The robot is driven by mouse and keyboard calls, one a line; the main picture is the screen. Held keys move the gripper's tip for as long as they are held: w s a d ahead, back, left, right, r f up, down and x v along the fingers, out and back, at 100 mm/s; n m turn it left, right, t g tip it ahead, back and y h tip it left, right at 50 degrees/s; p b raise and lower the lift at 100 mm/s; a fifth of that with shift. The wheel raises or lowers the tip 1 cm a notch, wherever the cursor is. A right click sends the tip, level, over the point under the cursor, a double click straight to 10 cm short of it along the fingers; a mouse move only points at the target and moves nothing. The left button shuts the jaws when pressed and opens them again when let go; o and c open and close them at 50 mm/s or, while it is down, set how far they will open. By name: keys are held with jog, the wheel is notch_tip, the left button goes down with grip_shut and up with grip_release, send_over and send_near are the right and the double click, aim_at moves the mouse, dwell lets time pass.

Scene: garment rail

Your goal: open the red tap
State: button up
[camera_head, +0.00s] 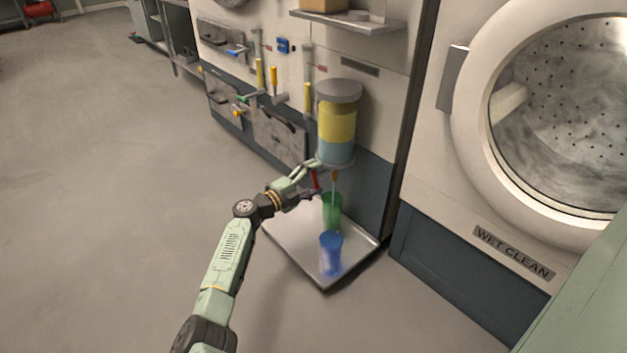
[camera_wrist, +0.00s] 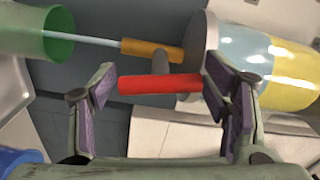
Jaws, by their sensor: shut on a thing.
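The red tap handle (camera_wrist: 160,84) sits under a clear dispenser tank (camera_head: 337,115) holding yellow over pale blue liquid. It also shows as a small red bar in the head view (camera_head: 315,180). My gripper (camera_wrist: 162,90) has one finger at each end of the red handle and is shut on it lengthwise. An orange spout (camera_wrist: 150,49) lies beside the handle. A thin pale blue stream (camera_wrist: 85,39) runs from the spout to the green cup (camera_head: 332,212) below it. In the head view my fingers partly cover the tap.
A blue cup (camera_head: 331,255) stands on the metal tray (camera_head: 290,245), in front of the green cup. A washer with a round door (camera_head: 555,110) is at the right. The wall panel (camera_head: 270,80) holds several small coloured handles. The floor at left is clear.

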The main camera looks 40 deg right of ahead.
jog(key=shift+s+d+r, duration=0.15)
jog(key=shift+s+d, duration=0.1)
jog(key=shift+s, duration=0.05)
jog(key=o, duration=1.2)
jog(key=shift+d, duration=0.1)
jog(key=shift+w, duration=0.1)
jog(key=shift+a, duration=0.25)
jog(key=shift+w+a, duration=0.1)
jog(key=shift+a, duration=0.25)
jog(key=a, duration=0.7)
jog(key=s+a, duration=0.1)
jog(key=a, duration=0.3)
